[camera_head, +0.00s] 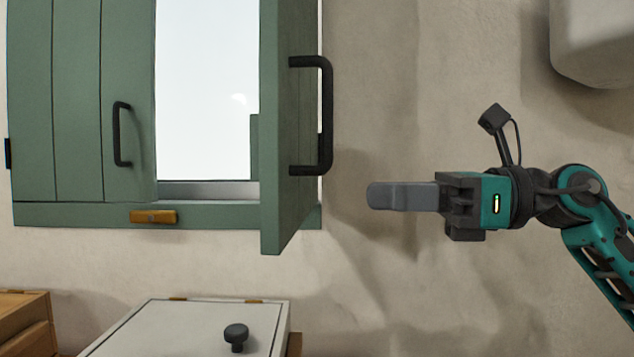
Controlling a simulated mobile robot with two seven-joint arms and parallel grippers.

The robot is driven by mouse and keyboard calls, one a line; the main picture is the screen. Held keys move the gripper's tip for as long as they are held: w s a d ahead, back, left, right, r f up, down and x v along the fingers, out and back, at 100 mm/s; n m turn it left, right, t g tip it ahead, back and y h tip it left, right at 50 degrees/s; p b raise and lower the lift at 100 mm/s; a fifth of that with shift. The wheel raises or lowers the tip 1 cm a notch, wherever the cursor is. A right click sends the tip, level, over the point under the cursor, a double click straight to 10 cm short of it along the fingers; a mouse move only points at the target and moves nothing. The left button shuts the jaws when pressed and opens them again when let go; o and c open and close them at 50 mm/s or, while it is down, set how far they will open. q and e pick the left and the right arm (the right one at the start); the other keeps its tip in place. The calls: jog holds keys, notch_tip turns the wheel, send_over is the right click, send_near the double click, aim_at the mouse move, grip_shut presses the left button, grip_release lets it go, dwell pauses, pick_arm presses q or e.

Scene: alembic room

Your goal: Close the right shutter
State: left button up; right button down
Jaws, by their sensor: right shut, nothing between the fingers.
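The right shutter (285,205) is a green wooden panel that stands swung open, nearly edge-on to me, at the right side of the window (207,90). Its black handle (327,115) sticks out to the right. The left shutter (78,150) lies flat across the left part of the window, with its own black handle (117,134). My right gripper (375,195) is shut and empty. It points left, to the right of the open shutter and a little below its handle, with a gap between them. My left gripper is not in view.
A brass latch (153,216) sits on the green sill (80,213). Below is a white lidded box (185,325) with a dark knob (236,335), and a wooden box (25,320) at lower left. A pale rounded object (595,40) is at upper right. Bare wall surrounds my gripper.

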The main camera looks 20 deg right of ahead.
aim_at(290, 195)
jog(key=p+x, duration=0.1)
jog(key=x, duration=0.6)
jog(key=shift+a+r+p, duration=0.1)
jog(key=shift+a+p, duration=0.05)
jog(key=shift+p, duration=0.2)
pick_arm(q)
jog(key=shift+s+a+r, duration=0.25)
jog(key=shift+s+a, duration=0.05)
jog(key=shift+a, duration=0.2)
pick_arm(e)
jog(key=shift+w+a, duration=0.3)
jog(key=shift+a, duration=0.1)
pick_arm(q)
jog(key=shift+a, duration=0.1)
pick_arm(e)
jog(key=shift+a, duration=0.1)
